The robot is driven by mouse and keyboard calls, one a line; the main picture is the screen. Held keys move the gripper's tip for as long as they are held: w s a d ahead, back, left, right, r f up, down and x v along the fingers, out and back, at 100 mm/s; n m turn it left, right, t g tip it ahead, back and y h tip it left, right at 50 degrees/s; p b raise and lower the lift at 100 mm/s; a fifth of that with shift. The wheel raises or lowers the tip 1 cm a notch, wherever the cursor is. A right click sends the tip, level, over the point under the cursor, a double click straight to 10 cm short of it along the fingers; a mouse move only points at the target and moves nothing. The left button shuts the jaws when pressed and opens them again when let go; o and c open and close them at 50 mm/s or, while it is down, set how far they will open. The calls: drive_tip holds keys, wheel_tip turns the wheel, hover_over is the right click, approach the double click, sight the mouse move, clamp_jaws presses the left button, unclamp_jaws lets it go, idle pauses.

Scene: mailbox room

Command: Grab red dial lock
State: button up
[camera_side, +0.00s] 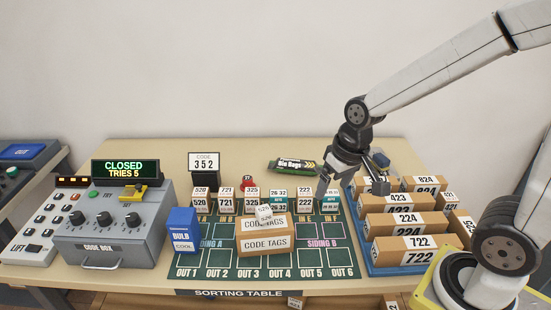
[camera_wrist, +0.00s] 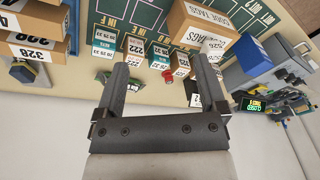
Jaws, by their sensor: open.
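My gripper (camera_side: 335,186) is open and empty. It hangs above the table to the right of the lock, apart from it. Its fingers (camera_wrist: 168,62) are spread wide in the wrist view.
Small labelled boxes (camera_side: 278,202) stand close in front of the lock. A code sign (camera_side: 204,161) stands to its left and a green Bio Bags pack (camera_side: 291,165) to its right. A code box (camera_side: 115,225) is far left; a blue tray (camera_side: 372,263) of parcels is right.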

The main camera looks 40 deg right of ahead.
drive_tip(key=w+d+m+t+y, duration=0.2)
drive_tip(key=w+d+m+y, duration=0.15)
drive_tip(key=w+m, duration=0.55)
drive_tip(key=w+d+m+t+y, duration=0.2)
drive_tip(key=w+d+m+y, duration=0.15)
drive_tip(key=w+m, duration=0.55)
drive_tip(key=w+d+m+t+y, duration=0.2)
drive_tip(key=w+d+m+y, duration=0.3)
drive_tip(key=w, duration=0.7)
drive_tip(key=h, duration=0.2)
approach(248, 178)
drive_tip(key=shift+w+a+r, duration=0.15)
drive_tip(key=shift+w+a, duration=0.6)
drive_tip(key=shift+a, duration=0.1)
drive_tip(key=shift+f, duration=0.5)
drive_tip(key=shift+x, duration=1.35)
drive_tip(key=shift+x, duration=2.6)
drive_tip(key=shift+f, duration=0.1)
